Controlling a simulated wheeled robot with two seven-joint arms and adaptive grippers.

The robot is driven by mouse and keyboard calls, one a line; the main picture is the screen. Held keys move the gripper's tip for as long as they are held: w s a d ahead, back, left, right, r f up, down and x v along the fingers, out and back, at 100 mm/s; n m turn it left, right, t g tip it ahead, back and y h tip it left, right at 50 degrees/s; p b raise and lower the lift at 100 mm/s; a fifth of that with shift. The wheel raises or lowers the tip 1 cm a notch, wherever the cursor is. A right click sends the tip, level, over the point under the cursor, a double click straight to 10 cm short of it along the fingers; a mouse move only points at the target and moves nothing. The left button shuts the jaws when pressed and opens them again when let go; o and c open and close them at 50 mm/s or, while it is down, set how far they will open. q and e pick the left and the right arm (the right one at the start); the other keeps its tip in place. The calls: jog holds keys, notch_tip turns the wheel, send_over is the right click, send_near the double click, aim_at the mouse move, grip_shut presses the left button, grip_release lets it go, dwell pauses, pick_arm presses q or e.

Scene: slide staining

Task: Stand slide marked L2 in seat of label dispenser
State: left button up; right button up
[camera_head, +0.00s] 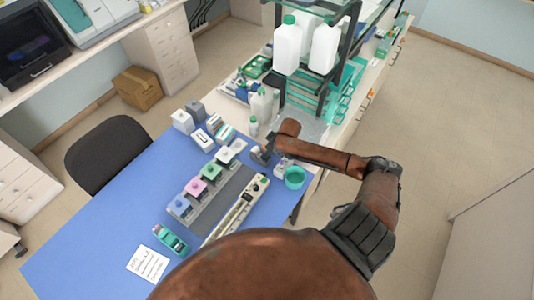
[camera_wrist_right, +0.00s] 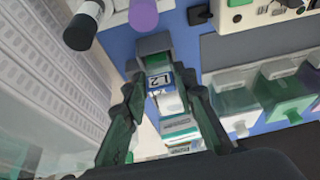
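A slide end with a white and blue label reading L2 (camera_wrist_right: 158,80) shows in the right wrist view. It lies between the two fingers of my right gripper (camera_wrist_right: 160,72). The contact at the fingertips is too unclear to say whether it is gripped. In the head view my right gripper (camera_head: 262,156) is low over the right part of the blue mat, and the slide cannot be made out there. A teal device (camera_head: 170,239), seemingly the label dispenser, stands on the mat's front part, well away from the gripper. My left gripper is out of view.
Staining jars with blue, pink and green tops (camera_head: 195,187) stand in a row beside a long white device (camera_head: 237,208). A written sheet (camera_head: 148,263) lies near the dispenser. The mat's left part (camera_head: 100,235) is free.

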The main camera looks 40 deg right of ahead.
jog(key=o, duration=0.4)
jog(key=v, duration=1.2)
jog(key=shift+f, duration=0.1)
